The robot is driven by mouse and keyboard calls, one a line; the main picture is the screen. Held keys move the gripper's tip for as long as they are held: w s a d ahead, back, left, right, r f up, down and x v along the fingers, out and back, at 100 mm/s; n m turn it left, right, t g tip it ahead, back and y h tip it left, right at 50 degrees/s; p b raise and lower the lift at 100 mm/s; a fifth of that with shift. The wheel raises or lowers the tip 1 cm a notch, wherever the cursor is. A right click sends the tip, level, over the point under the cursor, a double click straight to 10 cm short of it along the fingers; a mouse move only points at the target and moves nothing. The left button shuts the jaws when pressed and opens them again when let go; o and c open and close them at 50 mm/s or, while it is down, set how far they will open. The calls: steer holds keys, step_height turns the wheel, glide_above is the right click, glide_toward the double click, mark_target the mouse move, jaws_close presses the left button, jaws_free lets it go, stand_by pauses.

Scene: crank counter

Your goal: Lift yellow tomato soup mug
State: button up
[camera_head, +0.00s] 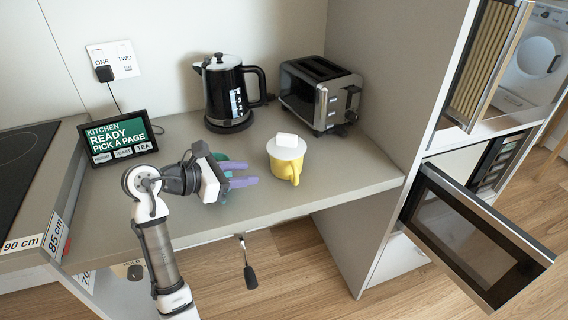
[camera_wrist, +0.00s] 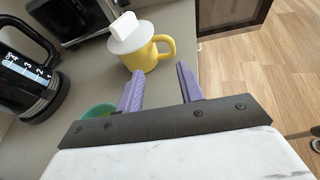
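The yellow mug (camera_head: 285,165) stands upright on the grey counter, right of my gripper. A pale round lid with a white block on it (camera_head: 287,140) covers its top. In the wrist view the mug (camera_wrist: 143,60) is ahead of the fingers, its handle pointing right. My gripper (camera_head: 244,175) has purple fingers spread apart, with nothing between them. It also shows in the wrist view (camera_wrist: 158,88). The fingertips are short of the mug and apart from it. A green bowl-like thing (camera_head: 225,164) is partly hidden behind my gripper.
A black kettle (camera_head: 225,95) and a toaster (camera_head: 320,95) stand at the back of the counter. A tablet screen (camera_head: 122,138) is at the left. An open oven-like door (camera_head: 470,240) juts out at the right. The counter right of the mug (camera_head: 350,165) is clear.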

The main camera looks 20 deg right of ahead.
mark_target(296, 175)
steer(key=shift+s+d+f+g, duration=0.65)
steer(key=shift+d+f+g, duration=0.1)
steer(key=shift+d+g, duration=0.15)
steer(key=x, duration=0.7)
steer(key=shift+p, duration=0.3)
steer(key=shift+w+p+x, duration=0.25)
steer(key=shift+x, duration=1.25)
steer(key=shift+w+p+x, duration=0.25)
steer(key=shift+x, duration=1.2)
steer(key=shift+a, duration=0.1)
jaws_close()
